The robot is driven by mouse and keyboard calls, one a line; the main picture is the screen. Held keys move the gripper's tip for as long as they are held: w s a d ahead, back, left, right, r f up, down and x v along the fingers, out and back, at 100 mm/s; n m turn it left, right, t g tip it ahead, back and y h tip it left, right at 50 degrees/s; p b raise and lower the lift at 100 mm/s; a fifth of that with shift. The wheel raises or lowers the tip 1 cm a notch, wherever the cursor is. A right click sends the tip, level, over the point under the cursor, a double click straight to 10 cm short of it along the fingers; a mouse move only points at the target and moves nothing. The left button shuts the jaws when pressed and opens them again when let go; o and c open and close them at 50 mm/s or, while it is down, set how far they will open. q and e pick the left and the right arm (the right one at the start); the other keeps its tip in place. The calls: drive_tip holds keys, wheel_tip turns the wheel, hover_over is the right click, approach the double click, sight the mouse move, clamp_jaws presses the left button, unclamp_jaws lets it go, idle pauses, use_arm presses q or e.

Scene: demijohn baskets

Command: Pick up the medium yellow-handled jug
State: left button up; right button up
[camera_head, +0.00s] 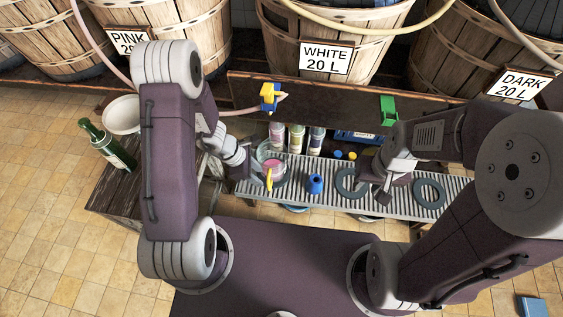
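A clear jug (272,163) with pink contents and a yellow handle (269,180) stands on the ribbed grey rack, left of its middle. The handle faces the front. My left gripper (243,168) is just left of the jug; its fingers are small and partly hidden, so I cannot tell their opening or whether they touch it. My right gripper (372,186) is over the rack near a dark ring, with its fingers apart and nothing seen between them. A small blue vessel (314,184) stands between the jug and the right gripper.
Dark rings (429,193) lie on the rack (332,207). Bottles (296,138) stand behind it. A green bottle (112,152) and white bowl (121,115) are at left.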

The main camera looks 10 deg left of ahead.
sight(269, 185)
use_arm(q)
drive_tip(key=b+x, duration=0.3)
drive_tip(key=x, duration=0.2)
drive_tip(key=b+x, duration=0.4)
drive_tip(key=x, duration=0.1)
drive_tip(key=shift+a+f+b, duration=0.1)
drive_tip(key=shift+f+b, duration=0.2)
drive_tip(key=shift+f, duration=0.1)
drive_tip(key=shift+r, duration=0.2)
clamp_jaws()
idle(1.0)
